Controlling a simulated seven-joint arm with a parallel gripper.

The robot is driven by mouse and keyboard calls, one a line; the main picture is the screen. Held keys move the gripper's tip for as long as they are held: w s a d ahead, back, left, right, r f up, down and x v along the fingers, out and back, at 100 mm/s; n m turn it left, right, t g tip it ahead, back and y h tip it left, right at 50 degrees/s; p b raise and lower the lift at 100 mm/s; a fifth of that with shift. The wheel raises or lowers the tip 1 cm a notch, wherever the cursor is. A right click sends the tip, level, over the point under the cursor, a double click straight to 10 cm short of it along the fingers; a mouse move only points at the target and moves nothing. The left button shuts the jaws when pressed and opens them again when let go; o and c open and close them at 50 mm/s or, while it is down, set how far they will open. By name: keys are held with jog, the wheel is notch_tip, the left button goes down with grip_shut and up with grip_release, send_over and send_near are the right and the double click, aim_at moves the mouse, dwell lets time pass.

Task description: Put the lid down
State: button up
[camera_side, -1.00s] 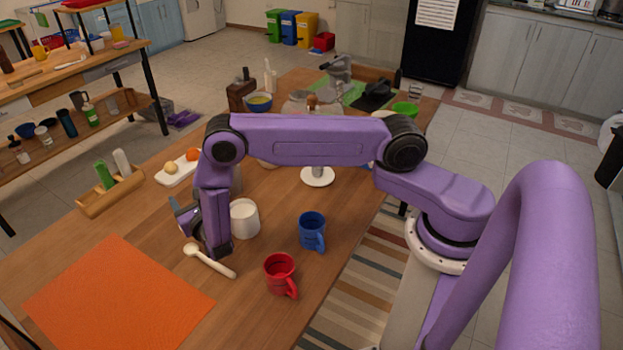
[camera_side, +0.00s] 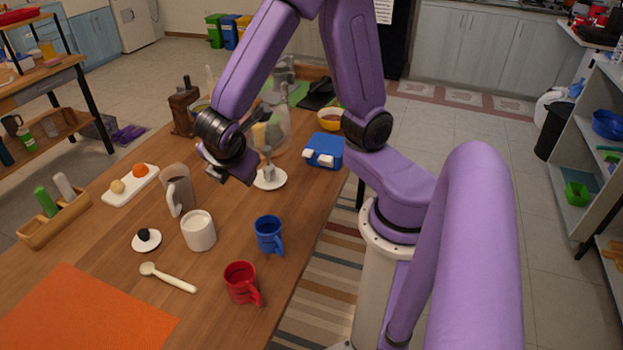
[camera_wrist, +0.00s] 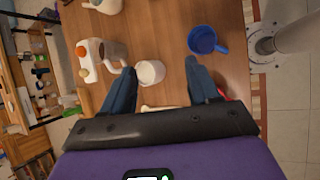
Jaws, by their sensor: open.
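The lid (camera_side: 146,241), a white disc with a black knob, lies flat, knob up, on the wooden table in the side view. It is left of the white cup (camera_side: 199,232), above the pale spoon (camera_side: 168,279) and below the jug with a handle (camera_side: 176,188). My gripper (camera_side: 232,165) is raised above the table, apart from the lid. In the wrist view my gripper (camera_wrist: 161,85) has its two fingers spread wide with nothing between them in its grasp. I cannot make out the lid in the wrist view.
A blue mug (camera_side: 269,235) and a red mug (camera_side: 241,284) stand right of the cup. An orange mat (camera_side: 85,310) covers the near left. A white tray (camera_side: 120,192) with round items and a wooden rack (camera_side: 65,220) are at the left. A white stand (camera_side: 269,179) is behind.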

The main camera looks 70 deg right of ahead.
jog(key=s+r+m+g+y, duration=0.1)
jog(key=s+m+y, duration=0.1)
jog(key=s, duration=0.6)
jog(key=s+r+m+g+y, duration=0.1)
jog(key=s+y, duration=0.3)
jog(key=s, duration=0.4)
jog(key=shift+a+r+m+g+y, duration=0.3)
jog(key=shift+m+g, duration=0.2)
jog(key=shift+g, duration=0.2)
